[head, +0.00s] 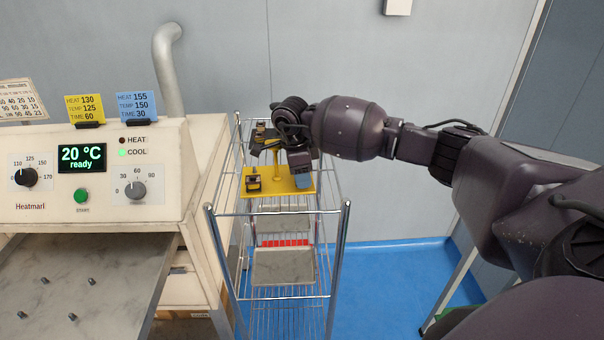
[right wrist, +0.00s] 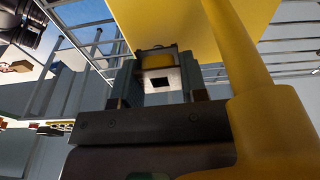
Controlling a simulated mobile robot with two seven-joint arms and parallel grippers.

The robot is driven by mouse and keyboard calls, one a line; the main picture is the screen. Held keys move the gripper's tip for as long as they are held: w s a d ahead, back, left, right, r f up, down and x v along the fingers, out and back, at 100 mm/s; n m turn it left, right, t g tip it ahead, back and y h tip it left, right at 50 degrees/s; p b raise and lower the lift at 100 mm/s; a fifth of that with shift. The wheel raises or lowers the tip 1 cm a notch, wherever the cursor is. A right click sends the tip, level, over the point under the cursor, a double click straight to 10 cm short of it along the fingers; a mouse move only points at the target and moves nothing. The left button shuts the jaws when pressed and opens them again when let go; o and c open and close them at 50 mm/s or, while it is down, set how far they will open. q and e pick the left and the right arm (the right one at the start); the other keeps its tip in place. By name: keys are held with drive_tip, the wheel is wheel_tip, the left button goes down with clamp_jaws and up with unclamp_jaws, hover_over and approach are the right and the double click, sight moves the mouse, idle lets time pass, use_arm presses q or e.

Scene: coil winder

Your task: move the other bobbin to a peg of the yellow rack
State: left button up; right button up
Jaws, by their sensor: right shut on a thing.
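The yellow rack (head: 268,190) stands on the top shelf of a wire trolley, with a flat base and an upright post. In the right wrist view its thick yellow post (right wrist: 245,60) rises close on the right. My right gripper (head: 266,142) is over the rack, beside the post. It is shut on a bobbin (right wrist: 160,77) with a pale flange, a dark square hole and a yellow band. A small dark block-like thing (head: 253,184) is at the base's front left. A blue-grey piece (head: 303,180) shows at its right. Pegs are largely hidden by my wrist.
The wire trolley (head: 279,213) has thin metal rails and corner posts around the rack. A heater cabinet (head: 160,205) with dials and a display reading 20 °C stands left. Its grey tray (head: 95,305) carries several small studs. Blue floor (head: 385,265) is open at right.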

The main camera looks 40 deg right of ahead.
drive_tip(key=shift+r, duration=0.25)
drive_tip(key=shift+r+p, duration=0.3)
drive_tip(key=shift+r, duration=0.2)
drive_tip(key=shift+w+a, duration=0.1)
idle(0.5)
idle(0.4)
drive_tip(key=shift+a, duration=0.1)
idle(0.7)
drive_tip(key=shift+f+b, duration=0.45)
drive_tip(key=shift+f, duration=0.05)
drive_tip(key=shift+f, duration=0.3)
